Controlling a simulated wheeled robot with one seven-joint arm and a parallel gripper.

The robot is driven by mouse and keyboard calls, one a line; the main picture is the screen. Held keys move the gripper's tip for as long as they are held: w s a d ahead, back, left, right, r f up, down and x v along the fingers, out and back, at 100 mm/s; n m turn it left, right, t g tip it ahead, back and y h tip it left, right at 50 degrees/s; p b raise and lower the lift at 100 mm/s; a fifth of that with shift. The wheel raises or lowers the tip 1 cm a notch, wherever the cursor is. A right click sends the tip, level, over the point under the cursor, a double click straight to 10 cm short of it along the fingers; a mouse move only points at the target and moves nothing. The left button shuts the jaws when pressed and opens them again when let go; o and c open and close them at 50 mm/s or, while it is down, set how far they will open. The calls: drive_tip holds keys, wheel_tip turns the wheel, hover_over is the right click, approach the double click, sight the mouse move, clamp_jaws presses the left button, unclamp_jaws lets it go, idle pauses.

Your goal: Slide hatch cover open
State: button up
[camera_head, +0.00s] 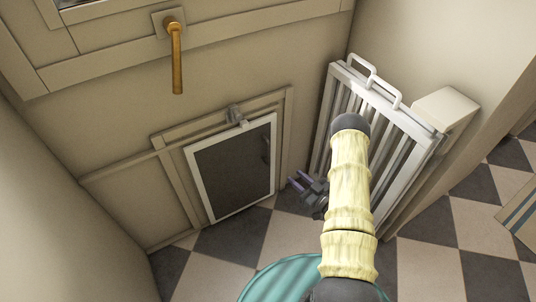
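The hatch cover (230,172) is a dark panel in a white frame, low on the beige door at picture centre-left. A small dark handle (265,148) shows near its right edge. A grey metal latch-like fitting (236,116) sits at its top edge. The cover fills most of the framed opening, and I cannot tell whether it has shifted. My gripper (296,183) is just right of the cover, low near the floor and apart from the handle. My yellowish arm hides part of the area to the right.
A brass door handle (176,60) hangs above the hatch. A white slatted gate or rack (340,92) stands close to the right of my gripper, beside a beige post (444,108). The checkered floor (232,240) is clear in front of the hatch.

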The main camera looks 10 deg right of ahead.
drive_tip(key=b, duration=0.5)
hover_over(268, 164)
drive_tip(key=shift+w+d, duration=0.15)
drive_tip(key=shift+w, duration=0.2)
drive_tip(key=shift+p, duration=0.3)
clamp_jaws()
